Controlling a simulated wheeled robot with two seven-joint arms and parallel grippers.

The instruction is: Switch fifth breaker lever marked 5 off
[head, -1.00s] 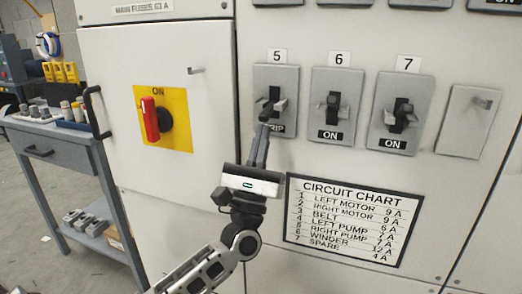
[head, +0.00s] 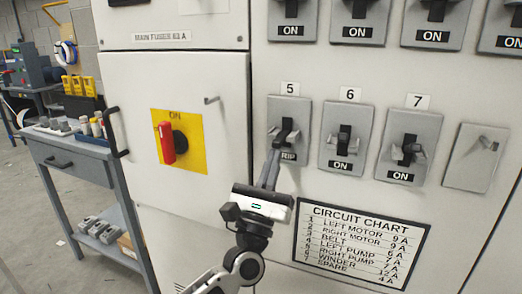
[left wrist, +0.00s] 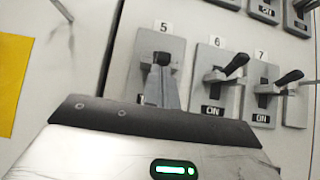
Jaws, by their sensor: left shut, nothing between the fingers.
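The fifth breaker (head: 302,112), a grey plate under the label 5, carries a black lever (head: 286,132). The end of its window label shows as "RIP"; the rest is hidden behind my fingers. My left gripper (head: 274,156) is shut and empty, its fingertips reaching up to the front of this lever. In the left wrist view the closed fingers (left wrist: 163,82) overlap the lower part of the fifth breaker (left wrist: 178,50), with the lever's dark top just above them. I cannot tell whether they touch. My right gripper is not in view.
Breakers 6 (head: 350,120) and 7 (head: 397,125), both showing ON, stand close to the right. A red main switch handle (head: 167,143) on a yellow plate is to the left. The circuit chart (head: 405,218) is below. A workbench (head: 70,155) stands at far left.

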